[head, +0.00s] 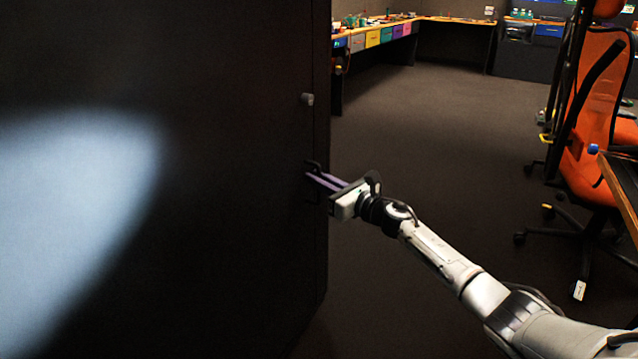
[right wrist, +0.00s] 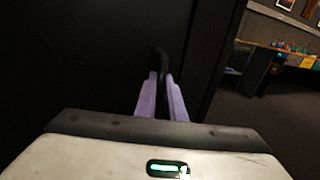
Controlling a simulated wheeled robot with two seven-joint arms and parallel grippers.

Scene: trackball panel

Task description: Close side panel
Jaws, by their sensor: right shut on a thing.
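The side panel (head: 220,210) is a large dark sheet that fills the left part of the head view, with a bright patch of light on it. A small dark handle (head: 313,166) sits near its right edge. My right gripper (head: 312,178) reaches in from the right and its purple fingers are shut on the handle. In the right wrist view the fingers (right wrist: 161,85) close around the dark handle (right wrist: 161,62), against the dark panel (right wrist: 80,60). My left gripper is not in view. The fingertips' exact contact is hard to see in the dark.
A small grey knob (head: 307,99) sits on the panel above the handle. An orange office chair (head: 592,110) stands at the right beside a table edge (head: 622,185). Workbenches with coloured drawers (head: 372,38) line the back. The dark carpet (head: 440,130) between is clear.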

